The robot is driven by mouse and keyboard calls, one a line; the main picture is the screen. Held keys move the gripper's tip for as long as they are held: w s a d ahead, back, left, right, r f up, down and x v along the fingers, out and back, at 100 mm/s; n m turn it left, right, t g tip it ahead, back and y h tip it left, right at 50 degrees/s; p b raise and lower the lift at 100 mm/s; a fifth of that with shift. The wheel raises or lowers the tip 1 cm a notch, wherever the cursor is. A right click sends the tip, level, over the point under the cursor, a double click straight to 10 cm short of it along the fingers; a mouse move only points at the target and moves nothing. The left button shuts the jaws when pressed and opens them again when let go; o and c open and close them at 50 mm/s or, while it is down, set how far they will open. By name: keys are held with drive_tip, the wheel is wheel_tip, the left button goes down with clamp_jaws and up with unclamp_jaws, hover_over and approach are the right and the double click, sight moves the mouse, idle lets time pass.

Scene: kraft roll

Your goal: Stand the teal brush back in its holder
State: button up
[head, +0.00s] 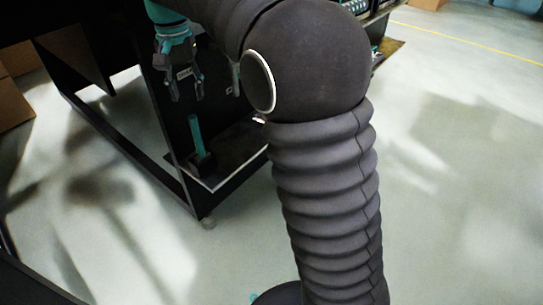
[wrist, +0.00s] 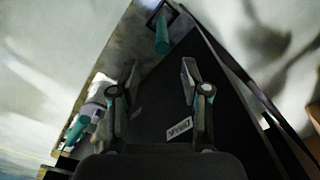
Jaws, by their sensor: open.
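The teal brush (head: 196,135) shows as an upright, slightly tilted teal handle on the low shelf in the head view. Its lower end meets a dark block (head: 204,163), which may be its holder; I cannot tell whether the brush sits in it. In the wrist view the teal handle (wrist: 162,36) is beyond the fingertips, with a dark square shape (wrist: 160,10) at its far end. My gripper (head: 187,98) is open and empty, fingers pointing down, above and apart from the handle. In the wrist view my gripper (wrist: 160,72) has its fingers spread on either side.
The low dark shelf (head: 235,150) has a pale front edge. A dark upright panel (head: 165,110) with a white label stands beside my gripper. A teal and pale object (wrist: 80,125) lies at left in the wrist view. Cardboard boxes (head: 14,100) stand far left. Floor in front is clear.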

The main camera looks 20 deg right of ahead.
drive_tip(key=s+d+f+n+t, duration=0.1)
drive_tip(key=s+d+t, duration=0.1)
drive_tip(key=s+d, duration=0.65)
drive_tip(key=s+d+f+n+t, duration=0.15)
drive_tip(key=s+d, duration=0.35)
drive_tip(key=s, duration=0.7)
drive_tip(key=s+d+f+t, duration=0.2)
drive_tip(key=s+f, duration=0.2)
drive_tip(key=s, duration=0.3)
drive_tip(key=shift+s+d+f, duration=0.15)
drive_tip(key=shift+d+f, duration=0.25)
